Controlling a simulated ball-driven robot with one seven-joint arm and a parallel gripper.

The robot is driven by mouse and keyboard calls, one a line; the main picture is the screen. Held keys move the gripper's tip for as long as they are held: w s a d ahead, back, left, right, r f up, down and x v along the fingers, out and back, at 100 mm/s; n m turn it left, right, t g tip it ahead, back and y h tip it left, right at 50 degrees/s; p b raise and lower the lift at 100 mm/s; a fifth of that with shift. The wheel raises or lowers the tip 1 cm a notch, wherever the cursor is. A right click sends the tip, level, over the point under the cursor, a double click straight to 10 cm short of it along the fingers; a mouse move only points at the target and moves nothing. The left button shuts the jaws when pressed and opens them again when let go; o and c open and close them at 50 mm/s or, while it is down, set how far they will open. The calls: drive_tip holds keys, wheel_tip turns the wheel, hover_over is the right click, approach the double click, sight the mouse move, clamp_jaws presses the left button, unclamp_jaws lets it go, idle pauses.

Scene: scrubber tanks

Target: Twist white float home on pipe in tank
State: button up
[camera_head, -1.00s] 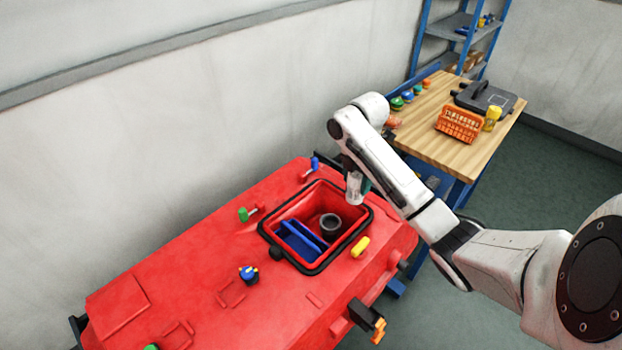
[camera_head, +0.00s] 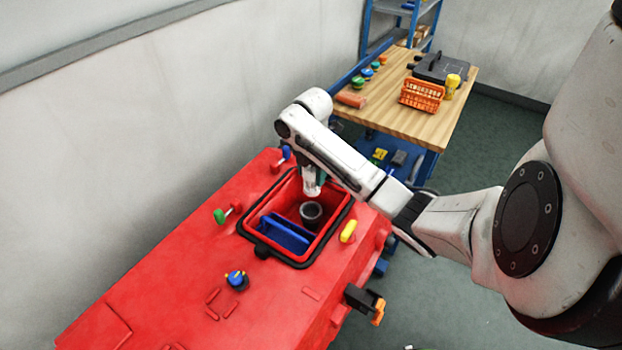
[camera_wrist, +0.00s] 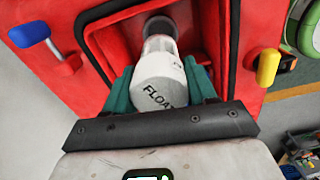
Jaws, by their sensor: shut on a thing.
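My gripper (camera_wrist: 160,82) has teal fingers shut on the white float (camera_wrist: 157,90), marked "FLOAT", in the wrist view. The float has a clear-looking far end that points into the tank opening. In the head view the float (camera_head: 310,188) hangs below my gripper (camera_head: 316,178), over the far part of the red tank's opening (camera_head: 338,224). The dark grey pipe (camera_head: 312,213) stands upright inside the tank, just below the float in the picture. Whether the float touches the pipe cannot be told. Only part of the far side of the float is hidden by the fingers.
A blue divider (camera_head: 284,232) lies in the tank beside the pipe. A black rim surrounds the opening. A yellow handle (camera_head: 348,231), a green handle (camera_head: 221,216) and a blue knob (camera_head: 236,279) stick up from the red top. A wooden bench (camera_head: 390,112) stands behind.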

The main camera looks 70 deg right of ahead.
sight(311, 187)
drive_tip(key=shift+f+b, duration=2.4)
drive_tip(key=shift+f, duration=0.6)
drive_tip(key=shift+n, duration=1.4)
drive_tip(key=shift+n, duration=0.5)
drive_tip(key=shift+n+b, duration=0.3)
drive_tip(key=shift+n, duration=0.5)
